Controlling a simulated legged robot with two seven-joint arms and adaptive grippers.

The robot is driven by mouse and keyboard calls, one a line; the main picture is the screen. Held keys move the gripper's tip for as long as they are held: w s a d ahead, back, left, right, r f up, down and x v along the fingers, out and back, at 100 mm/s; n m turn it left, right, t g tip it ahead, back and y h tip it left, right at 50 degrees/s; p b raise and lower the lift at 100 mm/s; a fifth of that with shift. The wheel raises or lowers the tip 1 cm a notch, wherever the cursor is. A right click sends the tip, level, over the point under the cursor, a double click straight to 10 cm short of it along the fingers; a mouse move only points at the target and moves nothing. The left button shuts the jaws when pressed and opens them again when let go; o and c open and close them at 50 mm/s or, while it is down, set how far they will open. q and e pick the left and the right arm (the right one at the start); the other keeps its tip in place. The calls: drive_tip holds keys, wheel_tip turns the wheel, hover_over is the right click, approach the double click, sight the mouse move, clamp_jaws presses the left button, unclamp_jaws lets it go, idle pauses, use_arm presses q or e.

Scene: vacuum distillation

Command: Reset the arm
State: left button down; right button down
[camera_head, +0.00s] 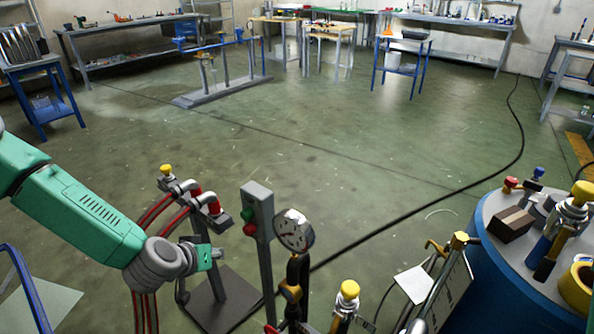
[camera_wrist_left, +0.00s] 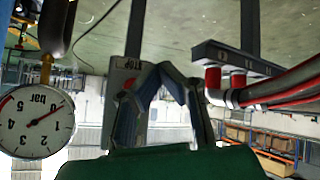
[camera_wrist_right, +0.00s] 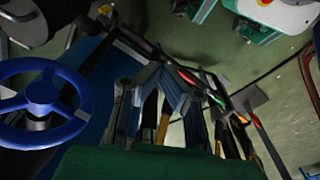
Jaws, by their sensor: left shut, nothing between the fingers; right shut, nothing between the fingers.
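My left arm comes in from the left in the head view, with my left gripper (camera_head: 208,257) just left of a grey button post. In the left wrist view the dark fingers of the left gripper (camera_wrist_left: 160,68) are shut and empty, and a grey plate marked STOP (camera_wrist_left: 130,68) shows behind them. My right gripper is outside the head view. In the right wrist view the fingers of the right gripper (camera_wrist_right: 178,75) are shut and empty, over dark, cluttered pipes and a blue surface.
The button post (camera_head: 257,215) stands beside a pressure gauge (camera_head: 293,230) and a stand with red hoses (camera_head: 196,190). A blue drum (camera_head: 505,285) with fittings fills the lower right. A blue handwheel (camera_wrist_right: 45,103) is left in the right wrist view. The middle floor is open.

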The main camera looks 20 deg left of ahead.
use_arm(q)
drive_tip(key=s+d+f+m+g+h, duration=0.2)
drive_tip(key=s+d+f+g, duration=0.3)
drive_tip(key=s+d, duration=0.55)
drive_tip(key=s+a+f+g+y, duration=0.1)
drive_tip(key=s+a+g, duration=0.1)
drive_tip(key=s, duration=0.6)
drive_tip(key=s+a+f+m+g+y, duration=0.1)
drive_tip(key=s+a+f, duration=0.1)
drive_tip(key=s, duration=0.6)
drive_tip(key=shift+s+a+m+g+y, duration=0.3)
drive_tip(key=shift+a+g+y, duration=0.1)
drive_tip(key=shift+a, duration=0.4)
